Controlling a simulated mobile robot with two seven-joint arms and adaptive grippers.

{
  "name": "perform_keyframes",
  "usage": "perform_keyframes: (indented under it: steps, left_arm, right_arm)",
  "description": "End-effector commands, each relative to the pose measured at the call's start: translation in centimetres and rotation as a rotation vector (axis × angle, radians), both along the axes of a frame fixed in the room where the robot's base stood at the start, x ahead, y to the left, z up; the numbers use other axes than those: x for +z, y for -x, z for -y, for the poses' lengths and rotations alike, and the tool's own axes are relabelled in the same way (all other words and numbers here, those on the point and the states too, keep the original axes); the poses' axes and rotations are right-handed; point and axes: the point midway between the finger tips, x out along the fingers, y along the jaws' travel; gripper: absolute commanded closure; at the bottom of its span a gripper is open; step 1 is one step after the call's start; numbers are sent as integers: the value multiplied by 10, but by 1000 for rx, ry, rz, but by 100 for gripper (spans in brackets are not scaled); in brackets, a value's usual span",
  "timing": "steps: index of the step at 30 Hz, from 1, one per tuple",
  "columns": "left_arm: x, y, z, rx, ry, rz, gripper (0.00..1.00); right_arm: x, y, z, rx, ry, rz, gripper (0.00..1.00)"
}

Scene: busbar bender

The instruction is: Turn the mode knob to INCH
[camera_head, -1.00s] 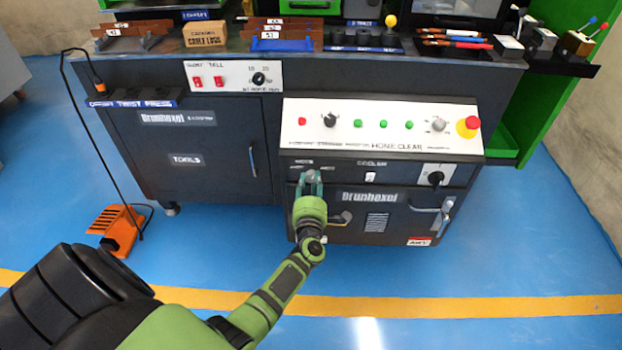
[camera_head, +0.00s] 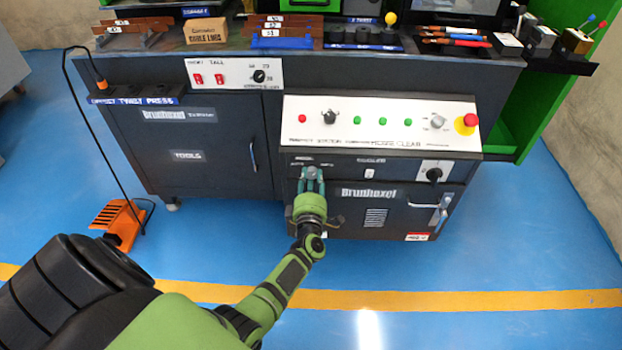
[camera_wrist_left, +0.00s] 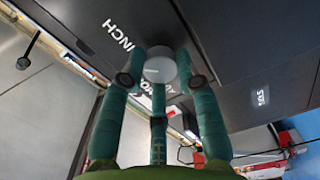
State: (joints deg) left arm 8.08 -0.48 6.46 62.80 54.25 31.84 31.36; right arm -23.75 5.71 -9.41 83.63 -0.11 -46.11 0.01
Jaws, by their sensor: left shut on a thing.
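The mode knob (camera_wrist_left: 160,68) is a small round grey knob on the dark front panel of the machine (camera_head: 280,190), under the white control panel. In the left wrist view the knob sits between the teal fingers of my left gripper (camera_wrist_left: 161,80), which is shut on it. The white INCH label (camera_wrist_left: 118,35) is on the panel beside the knob, and another label is partly hidden behind a finger. In the head view the left gripper (camera_head: 312,177) reaches the panel and its fingers mostly cover the knob. I cannot tell which way the knob points. The right gripper is not visible.
The white control panel (camera_head: 380,137) with buttons and a red emergency stop (camera_head: 466,123) is just above the gripper. A black knob (camera_head: 434,174) and a handle (camera_head: 440,210) are to the right. An orange foot pedal (camera_head: 118,220) stands on the open blue floor.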

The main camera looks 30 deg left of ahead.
Motion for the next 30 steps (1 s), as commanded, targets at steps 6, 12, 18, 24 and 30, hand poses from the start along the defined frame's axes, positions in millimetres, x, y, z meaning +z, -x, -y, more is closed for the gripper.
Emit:
perform_keyframes:
  steps: [6,12,18,24,30]
  left_arm:
    - [4,-5,7,-16,3,5,56]
    - [2,-3,4,-9,3,3,44]
    - [0,0,4,-6,3,1,44]
    - [-1,21,17,-6,5,-1,44]
    - [-1,58,40,-8,5,0,44]
  right_arm:
    - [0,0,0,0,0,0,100]
    - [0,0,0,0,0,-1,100]
    - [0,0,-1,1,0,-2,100]
    - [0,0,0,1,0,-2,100]
    - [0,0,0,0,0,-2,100]
